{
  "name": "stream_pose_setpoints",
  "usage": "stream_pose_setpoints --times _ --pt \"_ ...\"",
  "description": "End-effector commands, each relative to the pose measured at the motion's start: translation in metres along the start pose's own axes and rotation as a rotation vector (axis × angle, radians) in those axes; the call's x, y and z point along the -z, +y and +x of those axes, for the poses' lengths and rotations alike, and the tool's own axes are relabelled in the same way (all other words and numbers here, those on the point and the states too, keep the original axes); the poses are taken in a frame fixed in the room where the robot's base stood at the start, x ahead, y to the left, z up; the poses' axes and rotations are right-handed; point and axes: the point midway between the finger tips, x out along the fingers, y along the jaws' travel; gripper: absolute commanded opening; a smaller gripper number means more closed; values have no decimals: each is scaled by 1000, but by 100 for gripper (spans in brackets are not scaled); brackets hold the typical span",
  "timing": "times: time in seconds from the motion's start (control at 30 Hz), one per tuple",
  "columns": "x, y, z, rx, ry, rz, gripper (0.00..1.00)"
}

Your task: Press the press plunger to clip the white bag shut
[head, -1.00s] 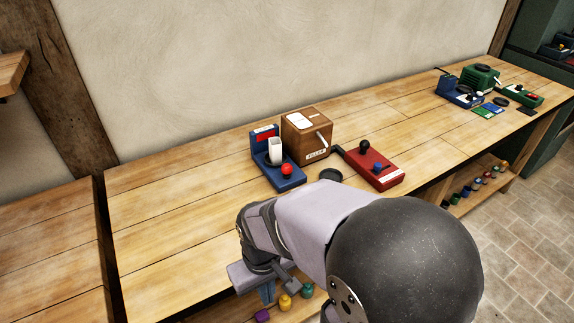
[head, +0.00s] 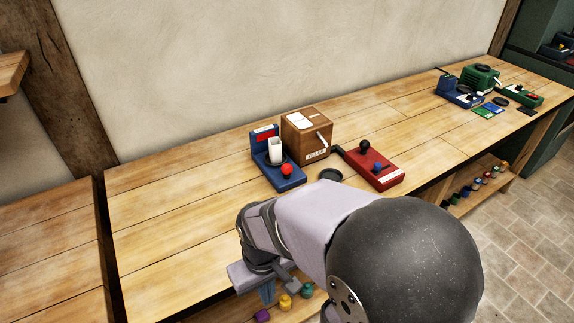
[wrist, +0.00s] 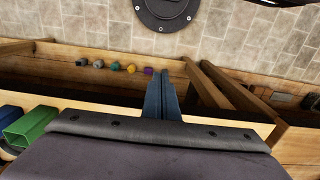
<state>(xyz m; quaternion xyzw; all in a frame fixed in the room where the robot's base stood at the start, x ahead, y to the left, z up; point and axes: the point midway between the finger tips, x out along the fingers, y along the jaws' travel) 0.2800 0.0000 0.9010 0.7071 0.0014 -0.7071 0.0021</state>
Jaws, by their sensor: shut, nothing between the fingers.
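The white bag (head: 275,150) stands upright on a dark round plate on the blue device (head: 290,184), on the long bench. A red ball knob (head: 286,169) is at the front of that device. To the right, a red unit (head: 384,181) carries a black knob (head: 364,146) and a blue button (head: 377,167). I cannot tell for certain which of these knobs is the press plunger. My gripper (head: 267,295) is at the bench's front edge, apart from both devices. In the wrist view its blue fingers (wrist: 162,100) are together and empty.
A wooden box with a crank (head: 307,136) stands behind, between the two devices. A dark round disc (head: 330,174) lies in front of it. More devices (head: 461,95) sit at the far right. Small coloured items (wrist: 115,66) are on a lower shelf. The bench's left part is clear.

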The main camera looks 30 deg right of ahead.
Motion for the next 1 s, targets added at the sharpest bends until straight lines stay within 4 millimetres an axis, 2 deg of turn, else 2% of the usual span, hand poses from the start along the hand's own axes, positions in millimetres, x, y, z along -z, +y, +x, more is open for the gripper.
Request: stream_pose_setpoints --times 0.67,0.87,1.0 --pt "0 3 -5 0 0 13 0" --pt "-5 19 -23 1 -28 89 0" --pt "-22 38 -35 11 -109 187 0"
